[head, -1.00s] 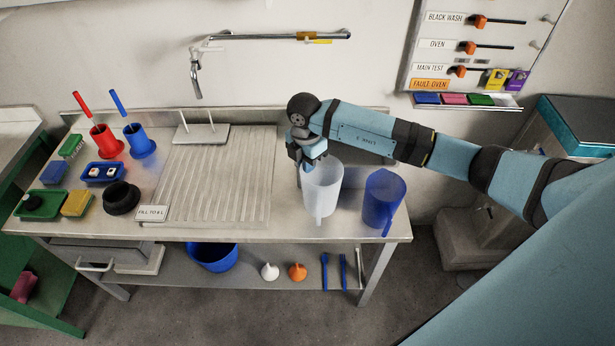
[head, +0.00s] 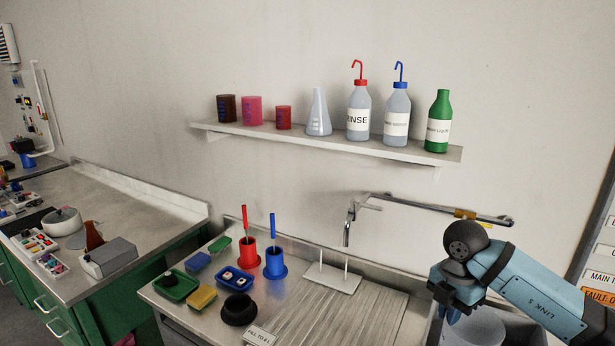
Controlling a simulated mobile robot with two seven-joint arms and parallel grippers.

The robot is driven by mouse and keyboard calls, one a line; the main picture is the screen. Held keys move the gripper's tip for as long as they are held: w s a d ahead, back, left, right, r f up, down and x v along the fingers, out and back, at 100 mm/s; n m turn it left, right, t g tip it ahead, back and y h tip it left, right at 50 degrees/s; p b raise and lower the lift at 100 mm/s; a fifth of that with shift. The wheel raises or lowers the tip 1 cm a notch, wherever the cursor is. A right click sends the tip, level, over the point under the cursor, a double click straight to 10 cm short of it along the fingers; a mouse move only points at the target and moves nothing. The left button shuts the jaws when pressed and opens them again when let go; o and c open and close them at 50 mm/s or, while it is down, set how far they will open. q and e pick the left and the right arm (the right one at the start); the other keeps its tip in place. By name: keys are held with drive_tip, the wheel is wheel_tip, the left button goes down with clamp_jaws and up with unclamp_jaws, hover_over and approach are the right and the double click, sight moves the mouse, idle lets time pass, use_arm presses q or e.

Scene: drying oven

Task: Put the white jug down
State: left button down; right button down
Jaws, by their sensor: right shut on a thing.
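The white jug (head: 474,330) is at the bottom right of the head view, cut off by the lower edge. Only its upper part shows. My right gripper (head: 453,312) is at the jug's left rim and is shut on it. The fingertips are small and partly hidden by the wrist. Whether the jug's base touches the bench cannot be seen. My left gripper is not in view.
A ribbed drainboard (head: 345,312) lies left of the jug, with a tap (head: 348,226) behind. Red (head: 248,256) and blue (head: 274,262) brush holders, sponges and a black bowl (head: 239,309) stand further left. A wall shelf (head: 330,140) carries bottles and beakers.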

sight(442, 333)
drive_tip(key=n, duration=0.4)
drive_tip(key=s+a+n, duration=0.1)
drive_tip(key=n, duration=0.2)
drive_tip(key=shift+f, duration=0.15)
drive_tip(key=n, duration=0.4)
drive_tip(key=shift+s+a+f+n+t, duration=0.15)
drive_tip(key=shift+s+a+n+t, duration=0.15)
drive_tip(key=shift+s+a+n, duration=0.1)
drive_tip(key=n, duration=0.4)
drive_tip(key=shift+s+a+f+n+p, duration=0.15)
drive_tip(key=shift+s+a+n+p, duration=0.15)
drive_tip(key=shift+s+n, duration=0.1)
drive_tip(key=n, duration=0.4)
drive_tip(key=s+n, duration=0.1)
drive_tip(key=n, duration=0.2)
drive_tip(key=shift+a+f, duration=0.25)
drive_tip(key=shift+a, duration=0.15)
drive_tip(key=s+a+n, duration=0.1)
drive_tip(key=n, duration=0.7)
drive_tip(key=s+a+f+n+p, duration=0.1)
drive_tip(key=s+n, duration=0.1)
drive_tip(key=n, duration=0.6)
drive_tip(key=s+a+n, duration=0.1)
drive_tip(key=n, duration=0.7)
drive_tip(key=shift+s+f+n+y, duration=0.15)
drive_tip(key=shift+s+n+y, duration=0.15)
drive_tip(key=shift+s+y, duration=0.1)
drive_tip(key=shift+a+f, duration=0.1)
